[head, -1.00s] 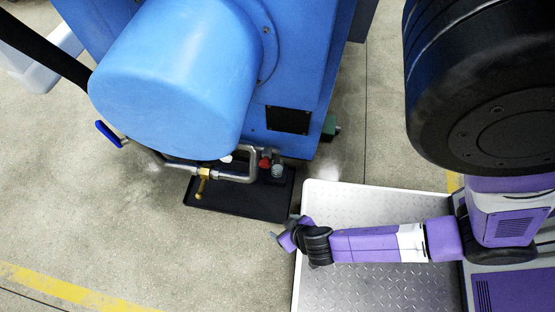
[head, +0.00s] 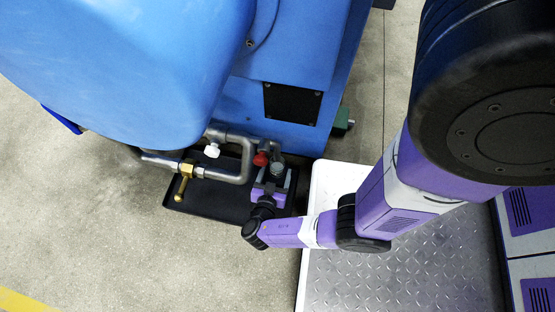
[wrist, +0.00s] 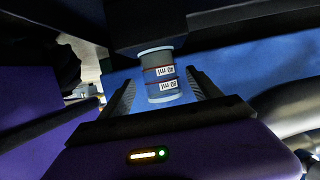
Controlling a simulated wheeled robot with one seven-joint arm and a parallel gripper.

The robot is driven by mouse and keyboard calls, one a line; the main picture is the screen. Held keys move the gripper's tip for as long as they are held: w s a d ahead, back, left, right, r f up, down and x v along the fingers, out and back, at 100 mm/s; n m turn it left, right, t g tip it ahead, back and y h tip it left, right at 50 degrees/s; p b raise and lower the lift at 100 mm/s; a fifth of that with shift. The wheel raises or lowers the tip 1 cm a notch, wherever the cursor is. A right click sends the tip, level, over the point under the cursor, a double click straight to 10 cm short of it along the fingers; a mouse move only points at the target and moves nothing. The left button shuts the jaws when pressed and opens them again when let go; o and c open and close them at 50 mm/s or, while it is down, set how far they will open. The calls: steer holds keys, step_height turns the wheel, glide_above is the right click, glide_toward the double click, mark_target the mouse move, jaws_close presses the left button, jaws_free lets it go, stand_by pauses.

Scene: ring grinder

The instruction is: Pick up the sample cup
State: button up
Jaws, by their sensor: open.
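The sample cup (wrist: 160,78) is a small clear cup with a pale rim and white volume labels. In the wrist view it is between the two fingers of my open gripper (wrist: 163,90), with a visible gap on each side. A dark block is just above it in that picture. In the head view my gripper (head: 272,180) is over the right part of the black tray, at the pipework. A small grey round shape there may be the cup, but I cannot tell.
The black tray (head: 205,205) lies on the floor below the blue machine (head: 290,70). Bent metal pipes (head: 235,178), a brass valve (head: 184,182), a red knob (head: 260,159) and a white knob (head: 212,150) are close on the left. A metal plate (head: 400,280) is at right.

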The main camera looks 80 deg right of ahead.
mark_target(279, 164)
steer(key=shift+r+b+x, duration=0.2)
steer(key=shift+b+x, duration=0.55)
steer(key=shift+x, duration=2.35)
steer(key=shift+w+d, duration=0.1)
jaws_close()
steer(key=shift+r, duration=0.1)
